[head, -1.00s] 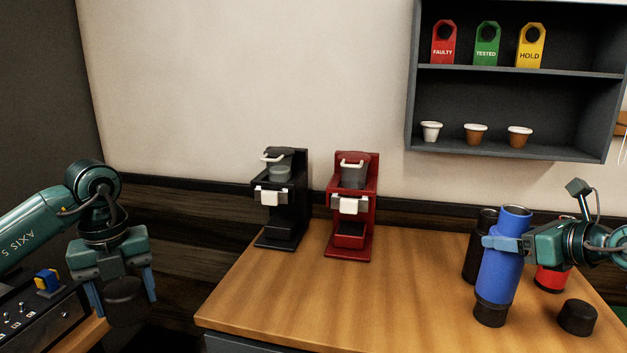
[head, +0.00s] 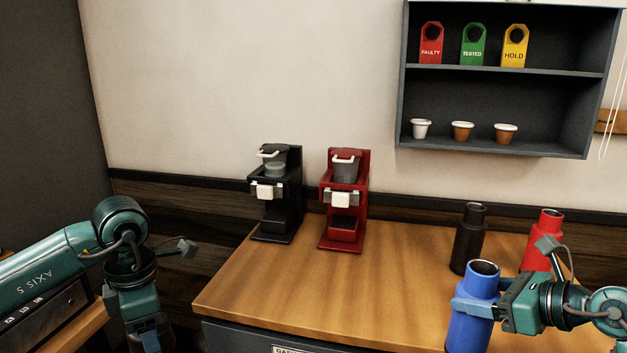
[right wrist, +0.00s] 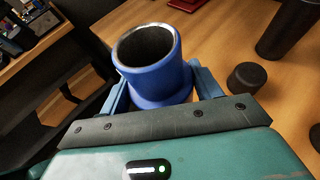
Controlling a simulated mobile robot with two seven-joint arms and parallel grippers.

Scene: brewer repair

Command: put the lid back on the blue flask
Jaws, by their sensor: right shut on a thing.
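The blue flask (head: 473,322) stands upright in my right gripper (head: 472,303), which is shut around its upper body. Its top is open, with a bare metal rim and a dark inside. The flask (right wrist: 158,78) also shows between the fingers in the right wrist view; its base is cut off in the head view. A black lid (right wrist: 247,77) lies on the table in the right wrist view, apart from the gripper. My left gripper (head: 148,338) points down at the bottom left of the head view. Its fingertips are cut off, so its grip is unclear.
A black flask (head: 469,240) and a red flask (head: 542,240) stand on the wooden table (head: 350,290) behind the right gripper. A black brewer (head: 278,200) and a red brewer (head: 345,205) stand at the back left. The table's middle is clear.

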